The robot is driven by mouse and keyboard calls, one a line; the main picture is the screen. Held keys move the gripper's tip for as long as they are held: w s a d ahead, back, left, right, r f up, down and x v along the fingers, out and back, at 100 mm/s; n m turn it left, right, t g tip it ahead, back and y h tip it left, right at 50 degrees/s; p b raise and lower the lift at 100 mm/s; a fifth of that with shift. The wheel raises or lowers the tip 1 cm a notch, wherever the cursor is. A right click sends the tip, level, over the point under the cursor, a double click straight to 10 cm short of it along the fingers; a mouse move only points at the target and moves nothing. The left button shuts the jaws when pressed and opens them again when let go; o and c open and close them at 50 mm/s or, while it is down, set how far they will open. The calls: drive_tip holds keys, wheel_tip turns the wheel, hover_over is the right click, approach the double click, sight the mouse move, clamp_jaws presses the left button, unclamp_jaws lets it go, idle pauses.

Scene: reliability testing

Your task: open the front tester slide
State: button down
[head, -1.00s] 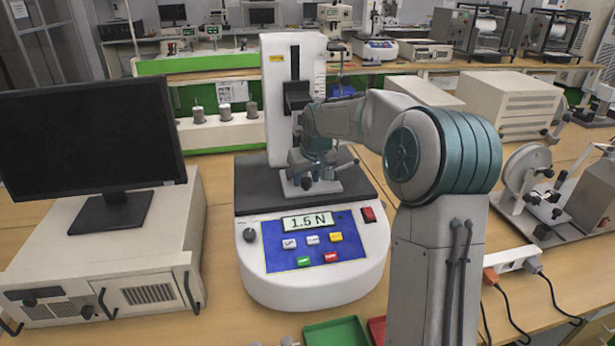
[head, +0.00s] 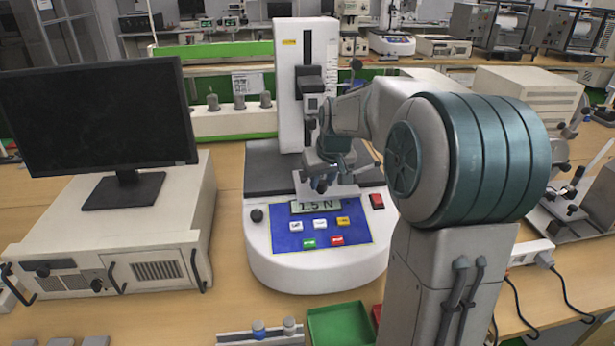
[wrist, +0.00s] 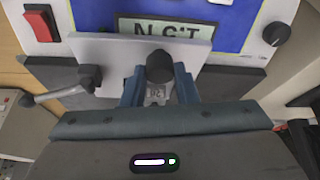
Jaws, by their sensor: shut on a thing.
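The front slide is a light grey plate (head: 346,190) low on the front of the white tester (head: 262,240). In the wrist view the plate (wrist: 112,52) lies against the upper edge of the "1.5 N" display (wrist: 165,27), partly overlapping it. A black knob (wrist: 160,66) stands on the plate. My gripper (wrist: 159,84) has its blue fingers on either side of the knob and is shut on it. In the head view my gripper (head: 320,184) is over the plate and hides part of it. A lever with a black clamp (wrist: 90,78) sits at the plate's side.
A monitor (head: 95,110) on a beige box (head: 140,250) stands at left. A green tray (head: 338,325) lies in front of the tester. The button panel (head: 320,232) is just ahead of the plate. A power strip (head: 530,254) and cables are at right.

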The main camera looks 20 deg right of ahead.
drive_tip(key=shift+r, duration=0.1)
drive_tip(key=c, duration=1.1)
unclamp_jaws()
drive_tip(key=v, duration=1.3)
drive_tip(key=shift+s+r, duration=0.25)
drive_tip(key=shift+r, duration=0.05)
drive_tip(key=shift+a, duration=0.1)
drive_tip(key=shift+m+g, duration=0.3)
drive_tip(key=shift+g, duration=0.5)
drive_tip(key=s+a+f+p, duration=0.1)
drive_tip(key=s+a+f, duration=0.2)
drive_tip(key=s, duration=0.4)
drive_tip(key=s+a+f+p, duration=0.1)
drive_tip(key=s+a+f, duration=0.2)
drive_tip(key=s+f, duration=0.2)
drive_tip(key=s+a+f, duration=0.3)
drive_tip(key=s+f, duration=0.2)
drive_tip(key=s, duration=0.4)
drive_tip(key=shift+s+a+f+p, duration=0.15)
drive_tip(key=shift+s+p, duration=0.25)
